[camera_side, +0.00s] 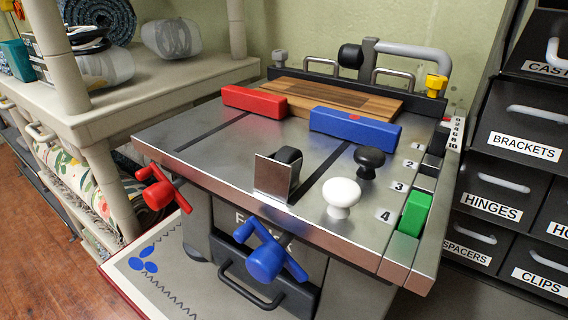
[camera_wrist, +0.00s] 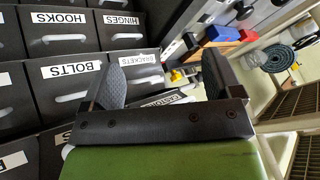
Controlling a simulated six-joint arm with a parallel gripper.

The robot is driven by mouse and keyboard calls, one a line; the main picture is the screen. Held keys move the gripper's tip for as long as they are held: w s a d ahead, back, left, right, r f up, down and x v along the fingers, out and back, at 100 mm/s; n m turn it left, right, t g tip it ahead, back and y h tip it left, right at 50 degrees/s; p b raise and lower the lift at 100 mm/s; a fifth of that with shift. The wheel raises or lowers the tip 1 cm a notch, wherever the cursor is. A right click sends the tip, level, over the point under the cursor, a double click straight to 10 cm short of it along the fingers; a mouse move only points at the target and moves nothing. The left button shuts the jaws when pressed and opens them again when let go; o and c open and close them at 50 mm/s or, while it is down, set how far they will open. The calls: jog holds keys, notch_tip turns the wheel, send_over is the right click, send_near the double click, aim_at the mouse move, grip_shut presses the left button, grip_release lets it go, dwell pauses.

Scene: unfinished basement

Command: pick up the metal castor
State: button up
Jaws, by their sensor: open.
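The metal castor (camera_side: 277,175) stands on the grey metal top of the workbench, close to its front edge, in the side view. It has a bare metal plate bent upright at the front and a small black wheel behind it. My gripper (camera_wrist: 163,82) shows only in the wrist view, its two dark fingers apart with nothing between them. It points toward the drawers and the bench is off to the right, so it is well away from the castor. I cannot make out the castor for sure in the wrist view.
A white knob (camera_side: 342,196) and a black knob (camera_side: 369,161) stand right of the castor. A red block (camera_side: 254,101) and a blue block (camera_side: 354,126) lie behind it; a green block (camera_side: 414,213) is at the right edge. Labelled drawers (camera_side: 522,138) stand at the right.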

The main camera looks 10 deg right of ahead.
jog(key=w+a+r+n+g+y, duration=0.1)
jog(key=w+a+r+n+g, duration=0.2)
jog(key=w+a+n, duration=0.3)
jog(key=n, duration=0.5)
send_near(286, 155)
jog(key=shift+s+d+f+h, duration=0.1)
jog(key=shift+s+f+h, duration=0.15)
jog(key=shift+f+h, duration=0.05)
jog(key=x, duration=0.4)
jog(key=shift+a, duration=0.4)
jog(key=shift+w+x, duration=0.2)
jog(key=shift+x, duration=1.35)
jog(key=shift+w+x, duration=0.15)
jog(key=shift+x, duration=1.4)
jog(key=shift+r, duration=0.15)
jog(key=c, duration=1)
